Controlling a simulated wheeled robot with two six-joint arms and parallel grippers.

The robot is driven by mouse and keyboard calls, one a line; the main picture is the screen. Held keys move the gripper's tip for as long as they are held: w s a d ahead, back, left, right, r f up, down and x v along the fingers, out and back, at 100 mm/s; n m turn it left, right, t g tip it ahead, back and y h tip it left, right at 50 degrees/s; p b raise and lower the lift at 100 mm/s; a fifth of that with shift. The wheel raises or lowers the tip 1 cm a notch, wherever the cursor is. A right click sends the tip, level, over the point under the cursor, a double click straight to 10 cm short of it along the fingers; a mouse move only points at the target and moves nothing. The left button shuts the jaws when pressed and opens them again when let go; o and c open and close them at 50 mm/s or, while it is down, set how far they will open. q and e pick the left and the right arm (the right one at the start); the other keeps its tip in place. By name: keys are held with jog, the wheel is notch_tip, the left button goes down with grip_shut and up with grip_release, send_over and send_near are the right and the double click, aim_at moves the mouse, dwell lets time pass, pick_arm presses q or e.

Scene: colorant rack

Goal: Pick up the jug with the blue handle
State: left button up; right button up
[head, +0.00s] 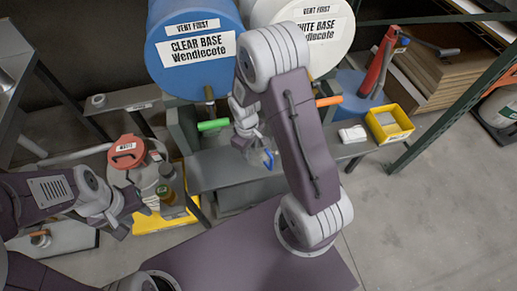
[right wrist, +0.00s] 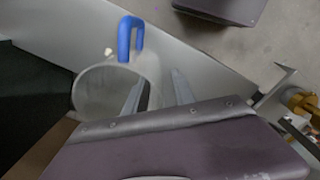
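The clear jug with the blue handle (head: 259,160) is small in the head view, on or just above the grey shelf below the drums, partly hidden by my right arm. In the right wrist view the jug (right wrist: 95,92) shows its round mouth, with the blue handle (right wrist: 130,38) at the far side. My right gripper (right wrist: 158,92) has its fingers apart at the jug; one finger overlaps the clear body and the other is outside its right side. Whether they touch it is unclear. My left gripper (head: 122,222) is at the left, away from the jug; its fingers are unclear.
A blue drum (head: 195,70) and a white drum (head: 330,50) stand behind the grey shelf (head: 225,172). A red-lidded waste container (head: 126,150) and a dark bottle stand near my left arm. A yellow bin (head: 388,124) sits at the right. Open floor lies at right.

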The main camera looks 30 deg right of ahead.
aim_at(251, 164)
notch_tip(251, 164, down, 4)
jog(key=shift+d+r+b, duration=0.1)
jog(key=shift+r+b, duration=0.05)
jog(key=shift+b, duration=0.2)
jog(key=shift+r, duration=0.1)
grip_shut()
dwell(1.0)
